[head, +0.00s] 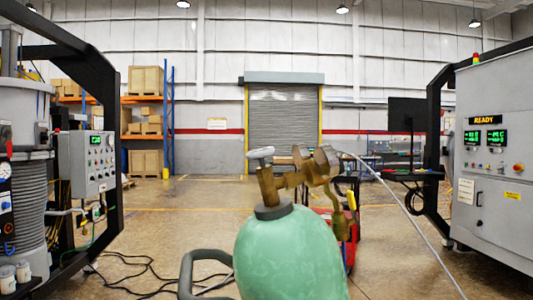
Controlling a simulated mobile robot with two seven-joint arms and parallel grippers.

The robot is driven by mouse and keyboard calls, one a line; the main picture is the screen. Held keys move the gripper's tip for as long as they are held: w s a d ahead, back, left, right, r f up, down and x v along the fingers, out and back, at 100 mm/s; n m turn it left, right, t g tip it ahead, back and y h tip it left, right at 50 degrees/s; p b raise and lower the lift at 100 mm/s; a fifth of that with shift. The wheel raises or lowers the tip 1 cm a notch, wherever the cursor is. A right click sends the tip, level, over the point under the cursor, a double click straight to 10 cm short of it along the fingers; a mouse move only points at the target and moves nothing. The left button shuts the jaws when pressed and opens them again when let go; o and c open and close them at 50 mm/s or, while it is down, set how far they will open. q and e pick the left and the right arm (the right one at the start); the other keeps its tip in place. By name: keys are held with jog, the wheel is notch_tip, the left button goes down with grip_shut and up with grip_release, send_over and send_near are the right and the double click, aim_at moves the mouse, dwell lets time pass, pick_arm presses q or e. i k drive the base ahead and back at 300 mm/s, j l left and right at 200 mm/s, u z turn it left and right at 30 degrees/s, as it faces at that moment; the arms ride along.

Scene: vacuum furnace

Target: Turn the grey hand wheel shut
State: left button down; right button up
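The grey hand wheel (260,154) sits on top of a brass valve (266,184), which leans slightly. The valve stands in the dark collar (273,209) of a green gas cylinder (290,255) near me, at the bottom middle of the head view. Brass fittings (318,165) reach out from the valve to the right, clear of the wheel. I cannot tell how far the wheel is turned. Neither of my grippers shows in this view.
A grey tube handle (187,270) stands left of the cylinder. A red cart (350,245) is behind it. A thin grey hose (410,215) runs to the lower right. Furnace equipment (92,165) stands left, a control cabinet (495,170) right. Black cables (130,275) lie on the floor.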

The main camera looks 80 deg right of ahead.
aim_at(265, 152)
jog(key=z, duration=1.45)
